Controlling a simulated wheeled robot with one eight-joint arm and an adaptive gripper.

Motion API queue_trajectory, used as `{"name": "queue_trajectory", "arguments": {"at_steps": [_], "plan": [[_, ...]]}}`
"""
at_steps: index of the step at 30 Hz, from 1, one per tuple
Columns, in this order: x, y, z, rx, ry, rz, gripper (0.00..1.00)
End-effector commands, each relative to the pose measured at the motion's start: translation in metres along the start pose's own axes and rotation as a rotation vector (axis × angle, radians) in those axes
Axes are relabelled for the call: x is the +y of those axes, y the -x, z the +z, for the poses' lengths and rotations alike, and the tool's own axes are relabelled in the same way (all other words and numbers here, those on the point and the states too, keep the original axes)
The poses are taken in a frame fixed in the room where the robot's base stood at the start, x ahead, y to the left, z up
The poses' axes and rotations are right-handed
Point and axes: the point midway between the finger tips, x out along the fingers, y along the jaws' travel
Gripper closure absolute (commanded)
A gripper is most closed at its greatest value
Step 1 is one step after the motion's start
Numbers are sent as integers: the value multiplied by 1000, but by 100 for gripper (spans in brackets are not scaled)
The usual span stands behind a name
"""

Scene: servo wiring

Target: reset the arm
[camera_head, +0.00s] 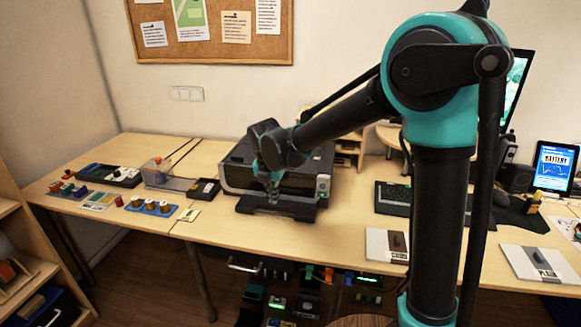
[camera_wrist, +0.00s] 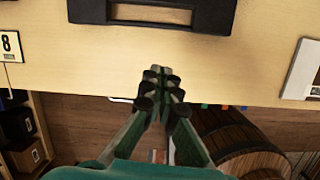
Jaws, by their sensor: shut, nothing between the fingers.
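My gripper (camera_wrist: 160,88) is shut and empty in the wrist view, its fingertips together over the table's front edge. In the head view my gripper (camera_head: 273,185) hangs in front of the printer, and its fingertips are small there. The arm reaches from the column at the right toward the left, with its elbow high. The printer (camera_head: 320,178) is dark and stands behind my gripper, partly hidden by the arm. Its front tray (camera_head: 300,212) also shows at the top of the wrist view (camera_wrist: 215,15).
The wooden table (camera_head: 240,235) has clear room in front of the printer. A blue tray (camera_head: 150,208) with several knobs is at the left. A wooden barrel (camera_wrist: 235,140) stands below the table edge.

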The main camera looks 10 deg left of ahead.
Motion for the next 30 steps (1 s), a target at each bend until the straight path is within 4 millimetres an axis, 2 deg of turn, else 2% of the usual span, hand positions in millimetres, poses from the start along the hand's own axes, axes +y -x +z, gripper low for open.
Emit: {"name": "queue_trajectory", "arguments": {"at_steps": [6,10,14,18,21,24,27,30], "plan": [[-101,-2,16,-3,-599,21,100],[-165,-5,12,-3,-1021,41,100],[-224,-10,0,-2,-1442,65,100],[-282,-16,-24,3,-1895,97,100],[-318,-22,-45,10,-2212,125,100],[-345,-28,-65,20,-2492,154,100],[-363,-33,-82,31,-2707,182,100],[-374,-37,-93,40,-2845,200,100]]}}
